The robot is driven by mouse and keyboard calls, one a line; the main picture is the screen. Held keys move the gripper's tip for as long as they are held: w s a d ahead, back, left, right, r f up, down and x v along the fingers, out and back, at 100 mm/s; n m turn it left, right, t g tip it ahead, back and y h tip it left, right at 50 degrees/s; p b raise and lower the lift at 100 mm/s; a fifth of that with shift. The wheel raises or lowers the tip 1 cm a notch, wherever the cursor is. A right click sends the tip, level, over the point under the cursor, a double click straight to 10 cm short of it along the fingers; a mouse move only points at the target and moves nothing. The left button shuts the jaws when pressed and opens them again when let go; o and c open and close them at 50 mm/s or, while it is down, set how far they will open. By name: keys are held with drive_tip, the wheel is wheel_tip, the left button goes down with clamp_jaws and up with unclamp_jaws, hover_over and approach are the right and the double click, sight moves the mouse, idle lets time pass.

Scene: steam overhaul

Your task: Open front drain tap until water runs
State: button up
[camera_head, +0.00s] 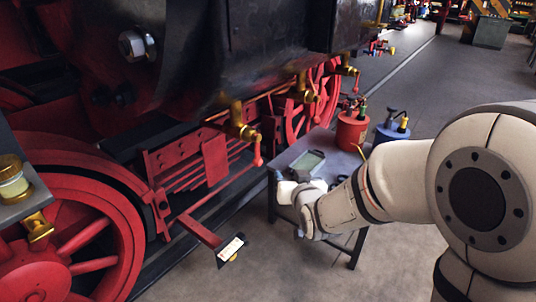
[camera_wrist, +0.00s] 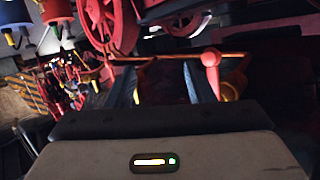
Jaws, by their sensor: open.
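Brass drain taps sit in a row under the dark locomotive body in the head view: a near one (camera_head: 240,122), a middle one (camera_head: 302,90) and a far one (camera_head: 346,69). I cannot tell which is the front one. The near tap has a red lever (camera_head: 257,150) hanging down. My gripper (camera_head: 275,180) is below and a little right of that lever. In the wrist view my gripper (camera_wrist: 160,75) is open, with nothing clearly between its fingers. A red ball-ended lever (camera_wrist: 211,62) stands just right of the right finger, with brass (camera_wrist: 236,76) beside it. No running water shows.
Red wheels (camera_head: 85,235) and a red step bracket (camera_head: 200,232) flank the left. Floor is clear at the bottom.

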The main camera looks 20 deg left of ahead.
sight(256, 159)
drive_tip(key=a+y, duration=0.1)
drive_tip(key=a, duration=0.1)
drive_tip(key=a+t+y, duration=0.1)
drive_tip(key=a, duration=0.1)
drive_tip(key=a+n+y, duration=0.1)
drive_tip(key=a, duration=0.2)
drive_tip(key=shift+s+f+t, duration=0.1)
drive_tip(key=shift+s+t, duration=0.3)
drive_tip(key=shift+w+a, duration=0.2)
drive_tip(key=shift+w, duration=0.05)
drive_tip(key=p+x, duration=0.1)
drive_tip(key=x, duration=0.6)
clamp_jaws()
drive_tip(key=shift+d, duration=0.1)
